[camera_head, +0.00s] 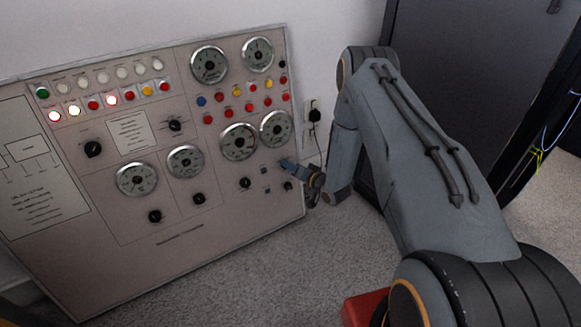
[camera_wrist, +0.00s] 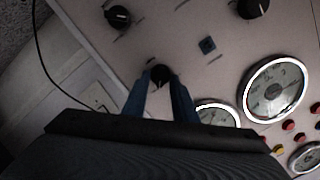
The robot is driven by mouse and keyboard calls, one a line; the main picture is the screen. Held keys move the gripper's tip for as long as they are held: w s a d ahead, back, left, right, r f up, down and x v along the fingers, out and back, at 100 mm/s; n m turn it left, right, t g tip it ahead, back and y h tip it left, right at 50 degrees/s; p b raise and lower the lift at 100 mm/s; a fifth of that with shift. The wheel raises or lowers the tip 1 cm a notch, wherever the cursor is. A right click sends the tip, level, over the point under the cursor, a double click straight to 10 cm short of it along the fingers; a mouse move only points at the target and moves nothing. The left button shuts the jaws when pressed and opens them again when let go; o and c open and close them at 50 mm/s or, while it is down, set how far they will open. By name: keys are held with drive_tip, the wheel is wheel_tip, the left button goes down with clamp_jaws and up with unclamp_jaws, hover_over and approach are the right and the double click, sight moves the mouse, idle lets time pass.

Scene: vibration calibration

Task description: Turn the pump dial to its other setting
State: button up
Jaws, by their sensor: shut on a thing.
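My gripper (camera_head: 285,162) is at the lower right part of the control panel, below the right-hand gauges. In the wrist view my two blue fingers (camera_wrist: 162,84) are shut on a small round black dial (camera_wrist: 160,74), one finger on each side. I take this for the pump dial, but no label is readable. Short dark marks sit on the panel near it. In the head view the dial is hidden by my gripper, and its exact pointer angle is hard to tell.
The pale panel (camera_head: 120,262) carries other black knobs, one (camera_wrist: 118,17) close to my fingers and one larger (camera_wrist: 250,8). A small square button (camera_wrist: 207,45) and a round gauge (camera_wrist: 275,90) are near. A wall socket (camera_head: 313,113) with a cable is right of the panel.

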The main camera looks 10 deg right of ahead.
idle(0.4)
drive_tip(key=o, duration=1)
drive_tip(key=shift+d, duration=0.1)
drive_tip(key=shift+p+v, duration=1)
drive_tip(key=shift+v, duration=2.9)
